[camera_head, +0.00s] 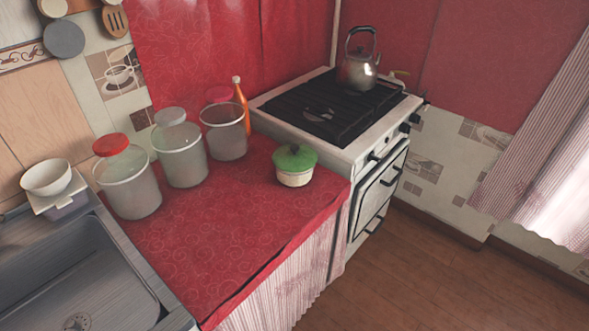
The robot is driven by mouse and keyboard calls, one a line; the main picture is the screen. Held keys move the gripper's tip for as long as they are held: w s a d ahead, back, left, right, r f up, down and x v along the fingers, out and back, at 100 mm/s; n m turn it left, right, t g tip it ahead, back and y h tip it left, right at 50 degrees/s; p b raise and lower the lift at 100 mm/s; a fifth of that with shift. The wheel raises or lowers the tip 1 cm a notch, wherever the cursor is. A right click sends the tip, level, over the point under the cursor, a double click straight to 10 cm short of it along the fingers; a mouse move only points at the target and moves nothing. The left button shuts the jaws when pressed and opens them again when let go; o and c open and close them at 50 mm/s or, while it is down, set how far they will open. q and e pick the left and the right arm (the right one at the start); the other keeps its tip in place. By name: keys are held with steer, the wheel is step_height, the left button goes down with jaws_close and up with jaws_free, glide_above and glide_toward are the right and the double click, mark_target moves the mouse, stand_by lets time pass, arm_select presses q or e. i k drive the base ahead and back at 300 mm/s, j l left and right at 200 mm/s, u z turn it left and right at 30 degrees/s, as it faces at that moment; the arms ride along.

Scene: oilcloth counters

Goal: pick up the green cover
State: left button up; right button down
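The green cover (295,157) is a round, domed lid with a small knob on top. It sits on a small cream-white pot (295,178) on the red oilcloth counter (215,235), near the counter's right end beside the stove. Neither of my grippers shows in the head view, so I cannot see whether they are open or shut.
Several clear jars, among them a red-lidded one (132,185), stand along the back with an orange bottle (241,104). The stove (330,110) with a kettle (359,70) is right of the counter. A sink (80,275) is at left. The counter's front is clear.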

mark_target(292, 157)
steer(key=i+l+z, duration=0.15)
steer(key=z, duration=0.2)
steer(key=i+l+z, duration=0.1)
steer(key=z, duration=0.25)
steer(key=i+j, duration=0.05)
